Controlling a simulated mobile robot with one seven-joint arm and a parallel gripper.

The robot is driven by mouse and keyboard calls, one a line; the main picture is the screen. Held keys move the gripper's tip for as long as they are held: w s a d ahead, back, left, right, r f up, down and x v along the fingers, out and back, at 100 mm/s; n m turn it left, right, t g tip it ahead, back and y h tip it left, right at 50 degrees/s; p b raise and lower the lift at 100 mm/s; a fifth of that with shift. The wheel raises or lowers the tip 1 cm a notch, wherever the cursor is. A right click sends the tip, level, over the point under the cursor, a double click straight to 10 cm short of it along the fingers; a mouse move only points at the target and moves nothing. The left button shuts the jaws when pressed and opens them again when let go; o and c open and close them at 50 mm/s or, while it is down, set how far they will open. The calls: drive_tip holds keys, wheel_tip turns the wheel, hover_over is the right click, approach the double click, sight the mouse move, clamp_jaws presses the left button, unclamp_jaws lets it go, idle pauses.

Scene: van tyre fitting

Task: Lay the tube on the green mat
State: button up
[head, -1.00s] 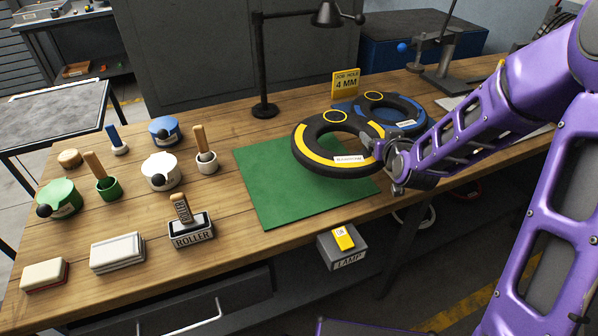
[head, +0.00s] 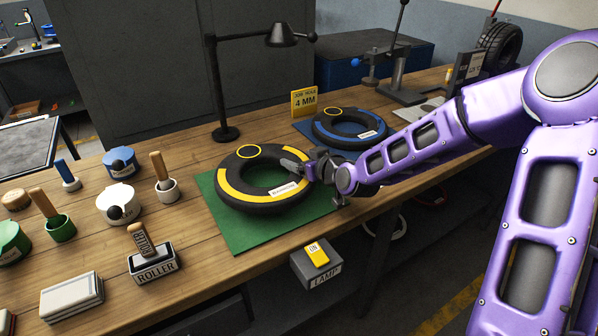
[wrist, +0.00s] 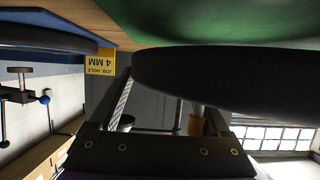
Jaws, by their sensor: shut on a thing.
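The black tube with yellow bands (head: 232,186) is level over the green mat (head: 250,237), covering most of it in the head view. My gripper (head: 303,167) is shut on the tube's right side, by its white label. In the wrist view, my gripper (wrist: 168,108) has the dark tube (wrist: 225,75) between its fingers, close against the green mat (wrist: 220,20). I cannot tell whether the tube touches the mat. The mat's left and front parts show bare.
A blue-banded tube (head: 350,128) lies on a blue mat behind. A yellow "JOB HOLE 4 MM" sign (head: 304,102) and a black lamp (head: 226,132) stand behind the mat. A roller block (head: 153,264), pots and tools fill the left. The lamp switch box (head: 316,262) is at the front edge.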

wheel_tip(320, 180, down, 3)
drive_tip(key=shift+f, duration=0.1)
drive_tip(key=o, duration=1.6)
drive_tip(key=shift+c, duration=0.2)
drive_tip(key=p+v, duration=0.2)
drive_tip(key=v, duration=1)
